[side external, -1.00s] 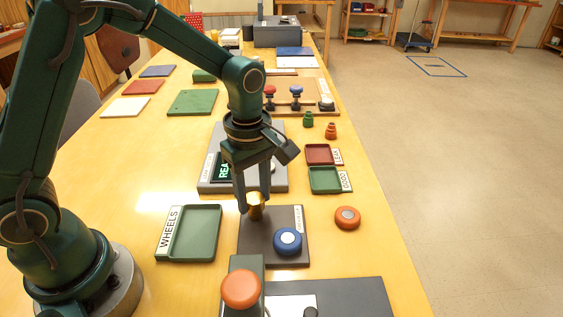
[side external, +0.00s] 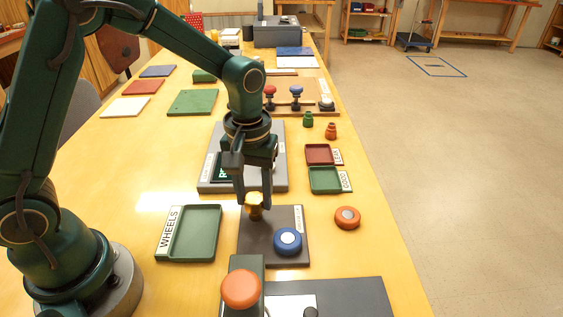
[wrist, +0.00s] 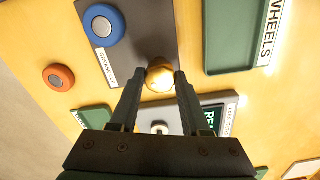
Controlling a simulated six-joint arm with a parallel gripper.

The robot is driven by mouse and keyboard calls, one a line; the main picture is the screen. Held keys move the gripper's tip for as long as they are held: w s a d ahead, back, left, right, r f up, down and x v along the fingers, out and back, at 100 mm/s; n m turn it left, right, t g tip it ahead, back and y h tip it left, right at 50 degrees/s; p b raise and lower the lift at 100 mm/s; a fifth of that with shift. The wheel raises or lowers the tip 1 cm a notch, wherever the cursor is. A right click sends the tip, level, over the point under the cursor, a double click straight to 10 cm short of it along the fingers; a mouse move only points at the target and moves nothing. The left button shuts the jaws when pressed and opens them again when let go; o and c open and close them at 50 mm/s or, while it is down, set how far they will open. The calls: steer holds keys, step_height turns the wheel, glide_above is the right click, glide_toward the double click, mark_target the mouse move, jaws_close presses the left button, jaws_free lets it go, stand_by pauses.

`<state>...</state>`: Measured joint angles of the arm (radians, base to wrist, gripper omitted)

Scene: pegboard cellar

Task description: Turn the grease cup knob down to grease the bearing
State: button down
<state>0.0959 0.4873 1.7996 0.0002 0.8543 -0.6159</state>
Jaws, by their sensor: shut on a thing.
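The grease cup knob (side external: 254,203) is a brass-coloured round knob standing on a dark brown plate (side external: 258,248). My gripper (side external: 254,201) points down over it, with the fingers closed on the knob's sides. In the wrist view the knob (wrist: 159,75) sits between the two fingertips of my gripper (wrist: 158,80). A blue wheel with a pale centre (side external: 288,241) lies on the same plate, and it also shows in the wrist view (wrist: 104,25). The bearing itself cannot be made out under the knob.
A green tray labelled WHEELS (side external: 195,232) lies left of the plate. An orange wheel (side external: 347,217) lies to the right. A grey leak-test unit (side external: 270,183) stands behind. A post with an orange top (side external: 241,288) stands in front. Small red and green trays (side external: 325,180) sit at back right.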

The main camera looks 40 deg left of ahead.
steer(key=m, duration=0.5)
steer(key=shift+m, duration=0.3)
steer(key=m, duration=0.5)
steer(key=shift+m, duration=0.3)
steer(key=m, duration=1)
steer(key=shift+m, duration=0.4)
steer(key=shift+c, duration=1.8)
jaws_free()
